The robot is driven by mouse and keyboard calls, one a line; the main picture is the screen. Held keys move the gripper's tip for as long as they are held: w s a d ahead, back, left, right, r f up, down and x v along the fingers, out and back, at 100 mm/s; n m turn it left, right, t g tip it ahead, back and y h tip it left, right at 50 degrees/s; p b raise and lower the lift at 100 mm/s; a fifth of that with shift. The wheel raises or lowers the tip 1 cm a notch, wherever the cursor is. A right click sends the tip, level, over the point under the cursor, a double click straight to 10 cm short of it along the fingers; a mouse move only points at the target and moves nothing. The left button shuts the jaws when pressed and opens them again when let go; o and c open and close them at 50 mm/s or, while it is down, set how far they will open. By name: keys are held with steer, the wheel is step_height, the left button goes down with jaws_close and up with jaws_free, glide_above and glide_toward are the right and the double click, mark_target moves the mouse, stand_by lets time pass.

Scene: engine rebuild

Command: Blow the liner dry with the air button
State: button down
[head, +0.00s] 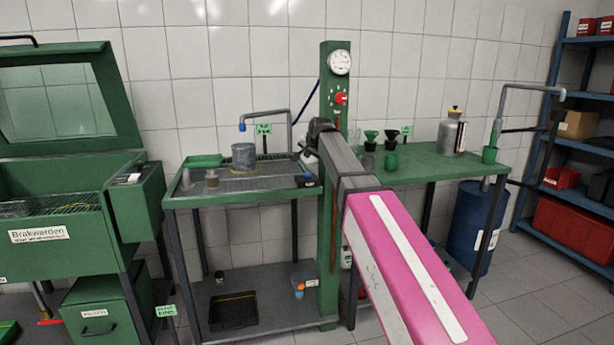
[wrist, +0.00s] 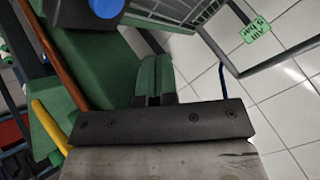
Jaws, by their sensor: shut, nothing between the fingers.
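The liner (head: 244,158), a grey cylinder, stands upright on the grated top of the green bench, under a bent pipe (head: 278,112) with a blue tip. A small black box (head: 307,181) with a blue spot, seemingly the air button, sits at the bench's front right. In the wrist view a round blue button (wrist: 105,8) on a dark block shows at the top edge, up and left of my gripper (wrist: 154,65). My gripper is shut and empty, apart from the button. In the head view my arm mostly hides it, near the green post.
The green post (head: 329,240) with a gauge (head: 340,62) stands close to my arm. A green tray (head: 204,161) lies left of the liner. Cups and a metal canister (head: 453,132) stand on the right bench. A green air label (wrist: 256,31) shows in the wrist view.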

steer(key=shift+f, duration=2.35)
steer(key=shift+f, duration=0.15)
steer(key=shift+f, duration=0.3)
steer(key=shift+f, duration=0.55)
stand_by(1.0)
steer(key=shift+r, duration=1)
steer(key=shift+r, duration=0.1)
steer(key=shift+r, duration=2.4)
